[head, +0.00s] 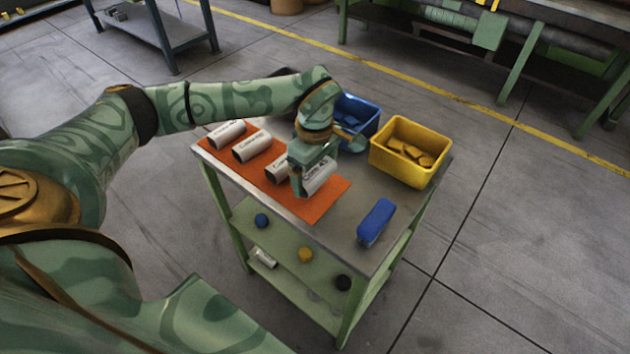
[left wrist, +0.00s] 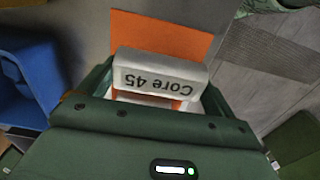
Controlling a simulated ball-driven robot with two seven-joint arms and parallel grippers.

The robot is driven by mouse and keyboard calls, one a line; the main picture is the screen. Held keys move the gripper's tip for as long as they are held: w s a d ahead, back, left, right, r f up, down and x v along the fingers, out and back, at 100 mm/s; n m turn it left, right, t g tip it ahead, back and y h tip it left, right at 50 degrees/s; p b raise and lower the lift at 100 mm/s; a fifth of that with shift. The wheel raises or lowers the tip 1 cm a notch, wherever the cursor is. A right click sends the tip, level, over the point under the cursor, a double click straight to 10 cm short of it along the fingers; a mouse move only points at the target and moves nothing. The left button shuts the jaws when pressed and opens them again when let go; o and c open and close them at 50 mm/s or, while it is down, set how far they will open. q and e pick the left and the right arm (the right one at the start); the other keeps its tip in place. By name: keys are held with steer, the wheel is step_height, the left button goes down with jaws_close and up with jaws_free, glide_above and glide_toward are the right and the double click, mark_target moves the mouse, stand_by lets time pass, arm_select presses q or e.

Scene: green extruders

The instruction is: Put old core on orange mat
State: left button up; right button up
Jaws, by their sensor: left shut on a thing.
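My left gripper (head: 311,172) is shut on a white core (head: 321,178) over the right part of the orange mat (head: 322,207). In the left wrist view this core (left wrist: 160,76) is labelled "Core 45" and sits between the fingers, with orange mat (left wrist: 160,35) beyond it. I cannot tell whether the core touches the mat. Other white cores lie on the mat: one at its far left (head: 227,134), one beside it (head: 252,146), and one (head: 276,171) partly hidden by my gripper. My right gripper is not in view.
A blue bin (head: 359,116) and a yellow bin (head: 404,150) with brown pieces stand on the cart's back side. A blue object (head: 376,221) lies at the right front. The lower shelf (head: 281,270) holds small balls and a white cylinder (head: 265,257).

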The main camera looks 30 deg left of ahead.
mark_target(314, 181)
arm_select(q)
steer(key=shift+w+a+f, duration=0.15)
steer(key=shift+a+f, duration=0.05)
steer(key=shift+f, duration=0.2)
step_height(314, 181, down, 3)
steer(key=shift+f+b, duration=0.2)
steer(key=shift+b, duration=0.5)
steer(key=shift+r, duration=0.15)
steer(key=o, duration=1)
steer(key=shift+c, duration=0.2)
step_height(314, 181, up, 11)
steer(key=p, duration=0.3)
steer(key=shift+r, duration=0.5)
steer(key=shift+a, duration=0.1)
